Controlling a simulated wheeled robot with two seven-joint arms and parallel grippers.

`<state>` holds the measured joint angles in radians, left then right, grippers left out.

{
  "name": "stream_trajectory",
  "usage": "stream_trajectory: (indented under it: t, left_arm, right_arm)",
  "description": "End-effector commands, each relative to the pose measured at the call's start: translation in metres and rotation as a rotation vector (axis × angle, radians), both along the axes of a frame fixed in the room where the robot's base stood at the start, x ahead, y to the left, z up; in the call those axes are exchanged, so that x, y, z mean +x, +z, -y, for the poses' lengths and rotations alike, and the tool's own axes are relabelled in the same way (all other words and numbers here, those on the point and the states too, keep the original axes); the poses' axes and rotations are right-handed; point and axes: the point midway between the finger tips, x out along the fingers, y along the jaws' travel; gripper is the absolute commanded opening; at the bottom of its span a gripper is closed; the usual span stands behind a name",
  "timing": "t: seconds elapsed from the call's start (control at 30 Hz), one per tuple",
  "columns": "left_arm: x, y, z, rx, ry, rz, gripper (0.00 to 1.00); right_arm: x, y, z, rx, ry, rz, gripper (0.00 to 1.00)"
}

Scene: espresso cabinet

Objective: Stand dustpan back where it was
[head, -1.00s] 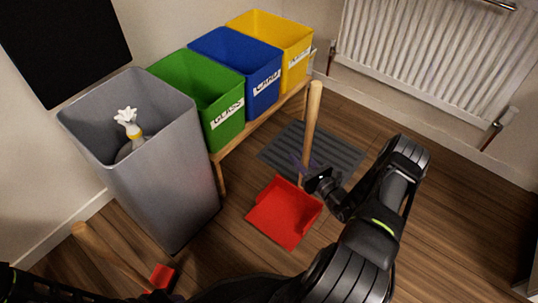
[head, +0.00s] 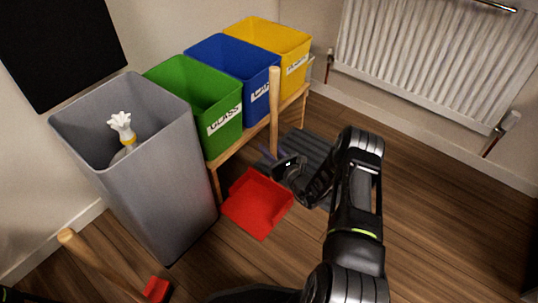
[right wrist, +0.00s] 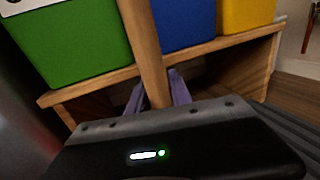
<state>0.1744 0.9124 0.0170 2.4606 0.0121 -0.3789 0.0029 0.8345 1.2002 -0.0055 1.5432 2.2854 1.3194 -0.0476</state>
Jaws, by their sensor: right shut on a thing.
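The red dustpan (head: 257,205) has a tall wooden handle (head: 274,105) that stands upright in the head view. My right gripper (head: 274,154) is shut on the handle low down, just above the pan. In the right wrist view the handle (right wrist: 146,45) runs up between the purple fingertips (right wrist: 158,92). The pan is close to the floor; I cannot tell whether it touches it. My left gripper does not show.
A grey bin (head: 150,180) with a white-topped bottle (head: 122,128) in it stands left of the dustpan. Green (head: 205,105), blue (head: 240,75) and yellow (head: 280,50) boxes stand on a wooden bench (head: 260,124) behind. A red-headed brush (head: 157,289) is at lower left. A grey mat (head: 310,148) lies behind my arm.

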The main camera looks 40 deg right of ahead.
Motion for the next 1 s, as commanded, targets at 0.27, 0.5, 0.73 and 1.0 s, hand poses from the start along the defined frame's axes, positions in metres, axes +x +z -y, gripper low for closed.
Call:
stream_trajectory:
  t: [0.27, 0.5, 0.73, 1.0]
  left_arm:
    - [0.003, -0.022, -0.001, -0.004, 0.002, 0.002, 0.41]
    - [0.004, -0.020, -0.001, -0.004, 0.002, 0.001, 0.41]
    - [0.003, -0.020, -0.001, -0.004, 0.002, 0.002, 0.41]
    - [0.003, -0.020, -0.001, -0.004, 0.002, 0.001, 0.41]
  right_arm:
    - [0.001, -0.033, 0.000, 0.001, 0.001, 0.004, 0.00]
    - [0.001, -0.032, 0.000, 0.001, 0.000, 0.004, 0.00]
    - [0.000, -0.036, 0.000, 0.000, 0.000, -0.001, 0.31]
    - [0.000, -0.036, 0.000, 0.000, 0.001, -0.001, 0.47]
